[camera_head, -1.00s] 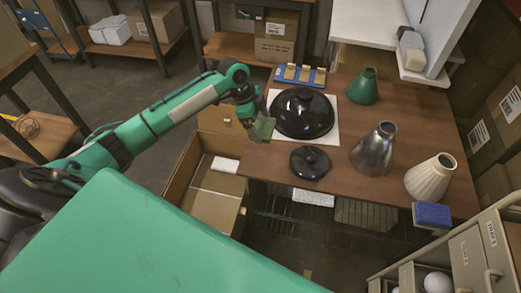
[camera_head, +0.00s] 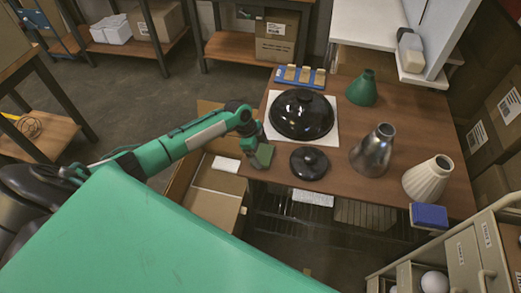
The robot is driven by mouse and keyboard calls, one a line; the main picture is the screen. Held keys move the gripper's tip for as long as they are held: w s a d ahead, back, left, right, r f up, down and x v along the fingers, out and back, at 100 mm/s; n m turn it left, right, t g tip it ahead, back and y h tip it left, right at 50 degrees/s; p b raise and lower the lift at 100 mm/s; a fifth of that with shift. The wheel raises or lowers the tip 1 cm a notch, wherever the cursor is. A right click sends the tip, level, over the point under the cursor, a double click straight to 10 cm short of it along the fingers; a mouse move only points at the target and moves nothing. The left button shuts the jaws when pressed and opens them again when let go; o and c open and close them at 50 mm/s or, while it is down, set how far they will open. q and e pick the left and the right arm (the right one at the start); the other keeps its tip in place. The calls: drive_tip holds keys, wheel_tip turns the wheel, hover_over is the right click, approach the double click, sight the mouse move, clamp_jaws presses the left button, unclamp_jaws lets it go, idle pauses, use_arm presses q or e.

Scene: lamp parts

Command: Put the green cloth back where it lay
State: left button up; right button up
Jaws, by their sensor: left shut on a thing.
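The green cloth (camera_head: 264,154) is a small muted-green piece at the left edge of the brown table (camera_head: 330,207). My left gripper (camera_head: 258,146) is shut on it, with the arm reaching in from the left. The cloth hangs from the jaws close to the tabletop; whether it touches the wood I cannot tell. The fingertips are small and partly hidden by the wrist. My right gripper is not in view.
A large black dome (camera_head: 302,114) on a white sheet and a small black lid (camera_head: 309,163) stand beside the gripper. Green (camera_head: 362,89), metal (camera_head: 374,150) and cream (camera_head: 428,178) shades stand further right. An open cardboard box (camera_head: 216,190) lies below the table's left edge.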

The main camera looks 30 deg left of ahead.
use_arm(q)
drive_tip(key=shift+f, duration=0.1)
drive_tip(key=o, duration=0.6)
drive_tip(key=shift+a+r, duration=0.1)
drive_tip(key=shift+r, duration=0.15)
drive_tip(key=b+v, duration=0.2)
drive_tip(key=v, duration=0.9)
drive_tip(key=shift+a+r, duration=0.1)
drive_tip(key=shift+r, duration=0.3)
